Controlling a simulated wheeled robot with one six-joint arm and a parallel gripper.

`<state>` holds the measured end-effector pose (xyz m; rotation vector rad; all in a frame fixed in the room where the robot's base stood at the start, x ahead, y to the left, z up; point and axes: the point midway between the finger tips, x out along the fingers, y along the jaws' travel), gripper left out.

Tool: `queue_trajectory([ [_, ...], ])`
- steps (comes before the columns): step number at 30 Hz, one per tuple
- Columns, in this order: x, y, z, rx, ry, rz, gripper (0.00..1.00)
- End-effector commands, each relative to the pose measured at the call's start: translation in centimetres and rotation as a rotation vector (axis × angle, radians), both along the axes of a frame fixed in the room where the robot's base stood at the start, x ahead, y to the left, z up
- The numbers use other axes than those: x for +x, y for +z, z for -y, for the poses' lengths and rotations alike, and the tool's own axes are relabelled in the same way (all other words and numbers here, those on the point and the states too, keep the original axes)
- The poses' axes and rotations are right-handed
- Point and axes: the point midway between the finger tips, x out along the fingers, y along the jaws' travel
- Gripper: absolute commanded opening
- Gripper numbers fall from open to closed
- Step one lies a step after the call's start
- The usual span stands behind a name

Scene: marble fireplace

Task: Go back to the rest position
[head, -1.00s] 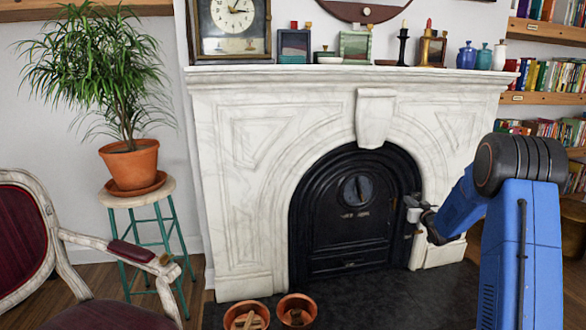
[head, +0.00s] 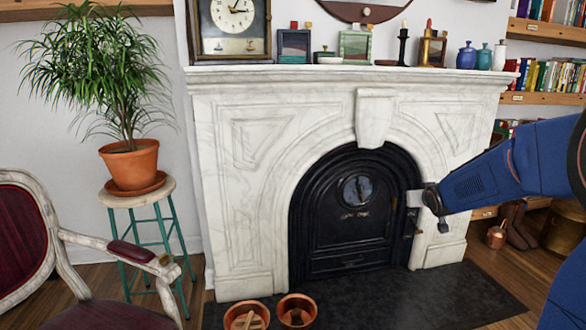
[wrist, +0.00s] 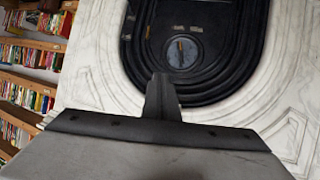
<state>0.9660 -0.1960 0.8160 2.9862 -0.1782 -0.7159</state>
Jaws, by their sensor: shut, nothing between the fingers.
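My gripper (head: 413,212) is in front of the right side of the black arched fireplace door (head: 348,222). My blue arm reaches in from the right edge of the head view. In the wrist view, my gripper's fingers (wrist: 162,95) are together with nothing between them. The fireplace door shows beyond them there, with its round dial (wrist: 182,52). The door looks shut in its arch. Whether the fingers touch the fireplace cannot be told.
The white marble fireplace (head: 240,190) carries a clock (head: 232,22) and several small ornaments. Two terracotta bowls (head: 297,311) stand on the dark hearth (head: 440,295). A potted plant stands on a stool (head: 150,190) at left, beside a chair (head: 55,240). Bookshelves (head: 545,98) stand at right.

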Motion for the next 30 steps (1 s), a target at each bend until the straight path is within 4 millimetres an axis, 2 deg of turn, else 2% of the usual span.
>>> queue_trajectory([
  [1, -1.7, 0.6, -0.6, 0.001, -0.005, -0.018, 0.0],
  [5, -6.0, 1.1, -1.9, 0.006, -0.019, -0.083, 0.0],
  [14, -16.6, 1.2, -4.9, 0.027, -0.034, -0.239, 0.0],
  [22, -26.8, 0.0, -7.6, 0.054, -0.024, -0.383, 0.0],
  [30, -37.2, -2.3, -10.2, 0.086, 0.008, -0.529, 0.0],
])
